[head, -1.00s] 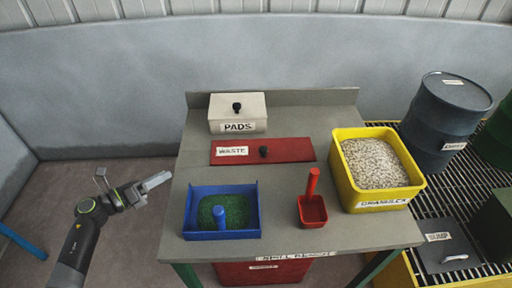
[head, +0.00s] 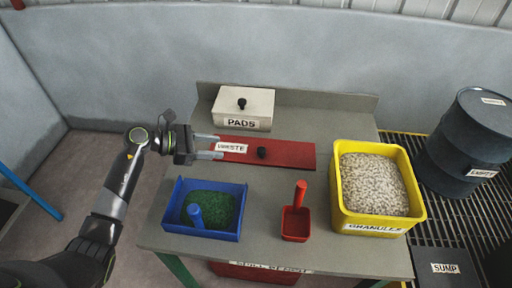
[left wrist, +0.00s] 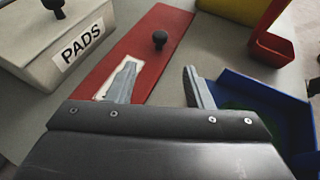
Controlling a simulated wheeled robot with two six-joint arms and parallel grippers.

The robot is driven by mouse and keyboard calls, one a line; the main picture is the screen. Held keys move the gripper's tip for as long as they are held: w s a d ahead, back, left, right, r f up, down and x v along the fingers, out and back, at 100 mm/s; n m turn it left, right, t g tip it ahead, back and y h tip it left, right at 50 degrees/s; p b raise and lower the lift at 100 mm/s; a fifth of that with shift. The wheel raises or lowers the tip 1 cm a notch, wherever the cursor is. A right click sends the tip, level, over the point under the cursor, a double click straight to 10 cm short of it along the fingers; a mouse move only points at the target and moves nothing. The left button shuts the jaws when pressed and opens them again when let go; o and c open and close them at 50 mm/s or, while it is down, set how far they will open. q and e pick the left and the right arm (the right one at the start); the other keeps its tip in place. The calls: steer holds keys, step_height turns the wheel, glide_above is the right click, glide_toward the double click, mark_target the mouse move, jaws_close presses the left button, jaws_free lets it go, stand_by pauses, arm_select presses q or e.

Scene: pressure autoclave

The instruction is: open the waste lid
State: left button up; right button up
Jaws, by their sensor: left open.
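The waste lid (head: 285,153) is a flat red panel with a white WASTE label and a black knob (head: 262,153), lying on the grey bench behind the blue tray. It also shows in the left wrist view (left wrist: 150,40), with its knob (left wrist: 160,38) beyond my fingertips. My left gripper (head: 216,146) is open and empty at the lid's left end. Its fingers point right, toward the knob, and are apart from it. In the left wrist view one finger (left wrist: 125,82) overlaps the label. My right gripper is not in view.
A white PADS box (head: 243,108) with a black knob stands behind the lid. A blue tray (head: 178,207) with green granules, a red scoop (head: 295,222) and a yellow GRANULES bin (head: 375,221) stand in front and to the right. A dark drum (head: 465,140) stands right of the bench.

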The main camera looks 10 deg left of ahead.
mark_target(258, 150)
arm_select(q)
steer(key=p+x, duration=0.1)
steer(key=x, duration=1.1)
steer(key=shift+s+p, duration=0.1)
steer(key=shift+p, duration=0.3)
steer(key=shift+x, duration=0.75)
steer(key=shift+d, duration=0.1)
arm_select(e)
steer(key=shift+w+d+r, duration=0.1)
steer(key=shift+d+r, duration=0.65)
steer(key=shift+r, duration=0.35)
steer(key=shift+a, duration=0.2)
arm_select(q)
steer(key=shift+c, duration=0.9)
jaws_close()
